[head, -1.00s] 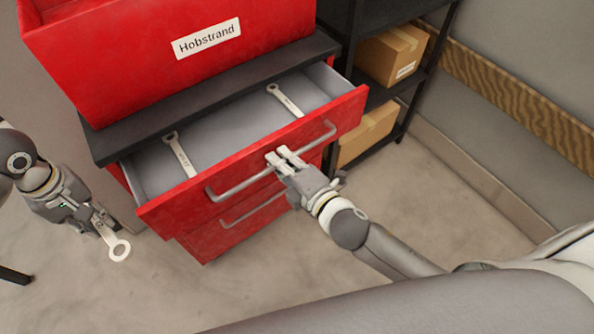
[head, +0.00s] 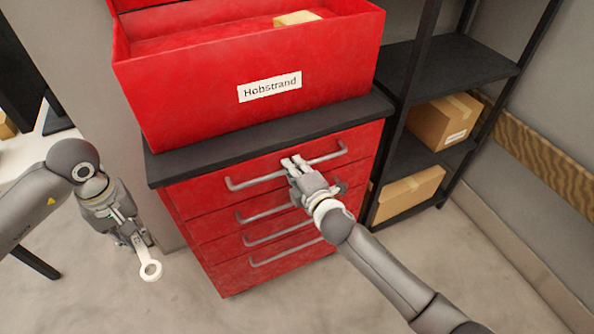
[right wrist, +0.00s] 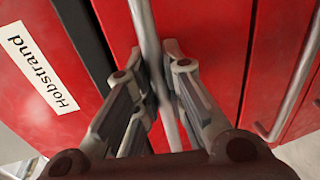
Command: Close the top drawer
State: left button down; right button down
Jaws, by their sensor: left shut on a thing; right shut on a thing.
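The top drawer (head: 212,196) of the red cabinet is in, its front in line with the drawers below it. My right gripper (head: 293,163) is shut on the top drawer's handle (head: 255,181). In the right wrist view the fingers (right wrist: 163,65) of that gripper sit on both sides of the handle bar (right wrist: 146,25). My left gripper (head: 140,248) is shut on a pale ring-ended wrench (head: 151,270) and holds it over the floor, left of the cabinet. The drawer's inside is hidden.
A red bin (head: 200,107) labelled Hobstrand stands on the cabinet's dark top (head: 160,170). A dark shelf rack (head: 465,56) with cardboard boxes (head: 443,121) stands at the right. The floor (head: 330,300) in front is clear.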

jog(key=shift+w+r, duration=0.1)
jog(key=shift+r, duration=0.05)
jog(key=c, duration=1.8)
grip_release()
jog(key=o, duration=0.3)
jog(key=shift+w+a, duration=0.1)
jog(key=shift+w, duration=0.05)
jog(key=shift+s+d, duration=0.2)
jog(key=shift+s, duration=0.35)
jog(key=v, duration=1)
jog(key=shift+s+d, duration=0.15)
jog(key=shift+s, duration=0.25)
